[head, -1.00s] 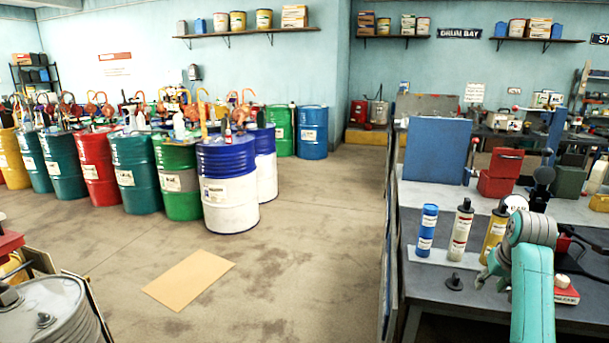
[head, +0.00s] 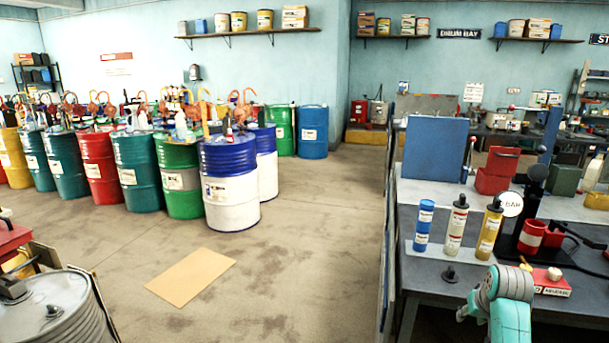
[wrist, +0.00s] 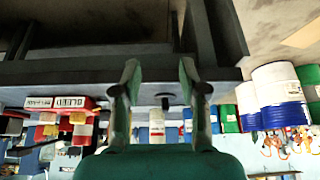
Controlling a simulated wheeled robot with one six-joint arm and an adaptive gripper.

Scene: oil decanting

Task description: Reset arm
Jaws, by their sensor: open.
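My gripper (wrist: 160,68) is open in the wrist view, with its two green fingers apart and nothing between them. The wrist view is upside down. In the head view my teal arm is low at the right, in front of the dark workbench (head: 423,290). Only a small part of my gripper (head: 468,311) shows there, near the bench's front edge. On the bench behind it a blue cartridge (head: 424,226), a white cartridge (head: 456,226) and a yellow cartridge (head: 490,230) stand upright on a grey tray. The white cartridge also shows beyond my fingers in the wrist view (wrist: 157,127).
A small black knob-like part (head: 450,275) sits on the bench front. A red and white box (head: 552,284) and a black stand with a red cup (head: 532,236) are to the right. Drums (head: 230,183) stand at left. Open floor (head: 320,240) lies between.

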